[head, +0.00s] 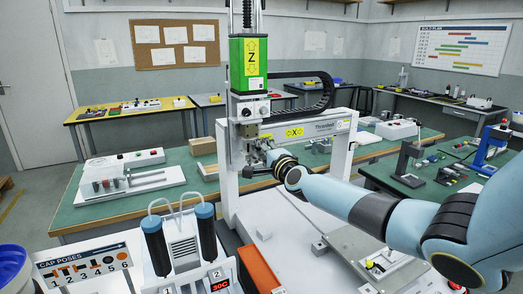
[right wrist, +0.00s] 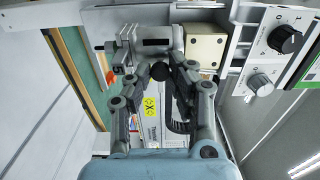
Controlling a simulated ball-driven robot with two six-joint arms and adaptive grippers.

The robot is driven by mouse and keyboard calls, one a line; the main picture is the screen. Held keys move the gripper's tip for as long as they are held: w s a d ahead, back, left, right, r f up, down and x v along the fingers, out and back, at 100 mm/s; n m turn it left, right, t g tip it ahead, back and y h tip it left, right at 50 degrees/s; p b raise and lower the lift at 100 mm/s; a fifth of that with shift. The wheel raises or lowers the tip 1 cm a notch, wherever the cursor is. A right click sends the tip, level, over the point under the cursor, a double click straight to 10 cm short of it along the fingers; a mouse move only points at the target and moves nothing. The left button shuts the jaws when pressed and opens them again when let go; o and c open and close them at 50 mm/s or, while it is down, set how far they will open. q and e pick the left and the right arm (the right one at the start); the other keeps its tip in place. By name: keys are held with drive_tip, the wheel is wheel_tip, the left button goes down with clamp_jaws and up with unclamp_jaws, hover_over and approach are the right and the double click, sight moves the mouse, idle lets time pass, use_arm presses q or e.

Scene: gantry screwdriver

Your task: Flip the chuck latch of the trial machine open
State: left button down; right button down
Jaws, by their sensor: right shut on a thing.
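The trial machine is a white gantry (head: 228,190) with a green Z unit (head: 248,65) on its beam. My right gripper (head: 256,160) reaches in from the right, just below the Z unit. In the right wrist view its two fingers (right wrist: 158,76) close around a small dark round knob (right wrist: 158,70), which appears to be the chuck latch's end. The knob lies under a grey metal chuck block (right wrist: 152,40). The fingers and arm hide most of the latch in the head view, so its angle is not clear. My left gripper is not in view.
A station with two blue-capped dark cylinders (head: 207,235) stands at the front, beside a cap poses board (head: 85,268) and an orange block (head: 260,270). A grey plate (head: 352,242) lies on the white bed. Green tables (head: 120,202) stand behind.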

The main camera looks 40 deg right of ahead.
drive_tip(key=c, duration=1.2)
unclamp_jaws()
drive_tip(key=shift+s+f, duration=0.1)
drive_tip(key=shift+s, duration=0.05)
drive_tip(key=shift+v, duration=3.85)
